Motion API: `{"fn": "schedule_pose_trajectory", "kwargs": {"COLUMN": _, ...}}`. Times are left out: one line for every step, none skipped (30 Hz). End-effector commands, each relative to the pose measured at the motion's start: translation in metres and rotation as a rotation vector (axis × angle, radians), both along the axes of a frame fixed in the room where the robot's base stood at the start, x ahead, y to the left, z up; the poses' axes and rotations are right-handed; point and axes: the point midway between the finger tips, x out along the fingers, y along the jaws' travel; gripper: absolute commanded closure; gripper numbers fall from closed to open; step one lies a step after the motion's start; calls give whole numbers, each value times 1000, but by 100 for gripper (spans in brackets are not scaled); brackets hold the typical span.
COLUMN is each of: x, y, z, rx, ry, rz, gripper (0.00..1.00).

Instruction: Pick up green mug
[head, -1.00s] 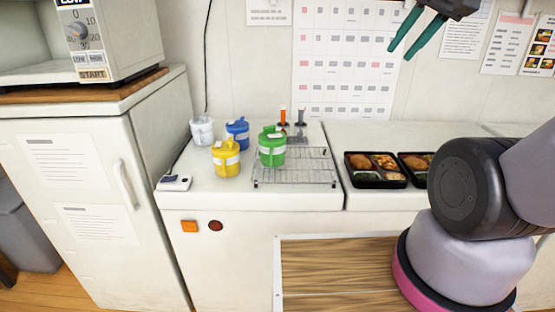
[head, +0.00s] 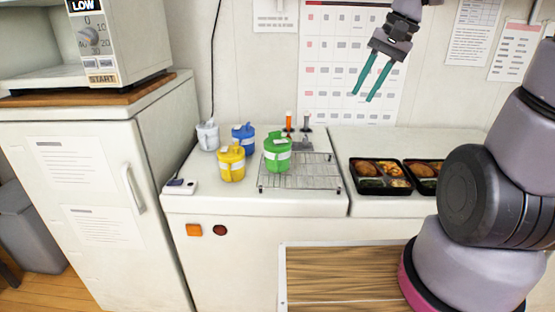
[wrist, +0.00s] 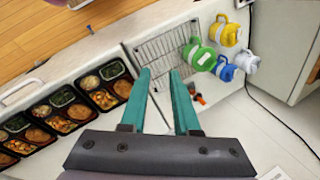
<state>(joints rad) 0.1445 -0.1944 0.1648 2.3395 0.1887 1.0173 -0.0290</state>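The green mug (head: 277,154), with a white label band and a lid, stands upright on the wire rack (head: 325,178) at its left part. It also shows in the wrist view (wrist: 203,58), beyond and right of my fingertips. My gripper (head: 363,98) is open and empty, high above the counter and to the right of the mug. Its two teal fingers (wrist: 160,73) are apart in the wrist view, with nothing between them.
Yellow (head: 231,164), blue (head: 243,138) and white (head: 208,136) mugs stand close left of and behind the green mug. Orange and grey upright items (head: 289,122) stand behind the rack. Bento trays (head: 380,187) lie to the right. A fridge (head: 75,190) stands left.

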Motion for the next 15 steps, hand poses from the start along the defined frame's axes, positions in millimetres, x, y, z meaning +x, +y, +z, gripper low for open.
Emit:
{"fn": "schedule_pose_trajectory", "kwargs": {"x": 10, "y": 4, "z": -16, "rx": 31, "ry": 63, "rz": -10, "gripper": 70}}
{"fn": "schedule_pose_trajectory", "kwargs": {"x": 15, "y": 7, "z": -24, "rx": 50, "ry": 95, "rz": -15, "gripper": 70}}
{"fn": "schedule_pose_trajectory", "kwargs": {"x": 21, "y": 12, "z": -35, "rx": 78, "ry": 138, "rz": -24, "gripper": 70}}
{"fn": "schedule_pose_trajectory", "kwargs": {"x": 26, "y": 15, "z": -44, "rx": 99, "ry": 171, "rz": -29, "gripper": 70}}
{"fn": "schedule_pose_trajectory", "kwargs": {"x": 30, "y": 19, "z": -52, "rx": 121, "ry": 202, "rz": -36, "gripper": 70}}
{"fn": "schedule_pose_trajectory", "kwargs": {"x": 36, "y": 23, "z": -63, "rx": 151, "ry": 245, "rz": -45, "gripper": 70}}
{"fn": "schedule_pose_trajectory", "kwargs": {"x": 39, "y": 27, "z": -71, "rx": 175, "ry": 278, "rz": -53, "gripper": 70}}
{"fn": "schedule_pose_trajectory", "kwargs": {"x": 43, "y": 30, "z": -80, "rx": 200, "ry": 309, "rz": -61, "gripper": 70}}
{"fn": "schedule_pose_trajectory", "kwargs": {"x": 48, "y": 35, "z": -91, "rx": 233, "ry": 351, "rz": -72, "gripper": 70}}
{"fn": "schedule_pose_trajectory", "kwargs": {"x": 51, "y": 39, "z": -99, "rx": 259, "ry": 381, "rz": -81, "gripper": 70}}
{"fn": "schedule_pose_trajectory", "kwargs": {"x": 55, "y": 42, "z": -108, "rx": 285, "ry": 413, "rz": -89, "gripper": 70}}
{"fn": "schedule_pose_trajectory", "kwargs": {"x": 58, "y": 47, "z": -119, "rx": 322, "ry": 454, "rz": -102, "gripper": 70}}
{"fn": "schedule_pose_trajectory", "kwargs": {"x": 61, "y": 51, "z": -127, "rx": 350, "ry": 485, "rz": -112, "gripper": 70}}
{"fn": "schedule_pose_trajectory", "kwargs": {"x": 64, "y": 55, "z": -135, "rx": 379, "ry": 515, "rz": -121, "gripper": 70}}
{"fn": "schedule_pose_trajectory", "kwargs": {"x": 68, "y": 60, "z": -145, "rx": 418, "ry": 555, "rz": -136, "gripper": 70}}
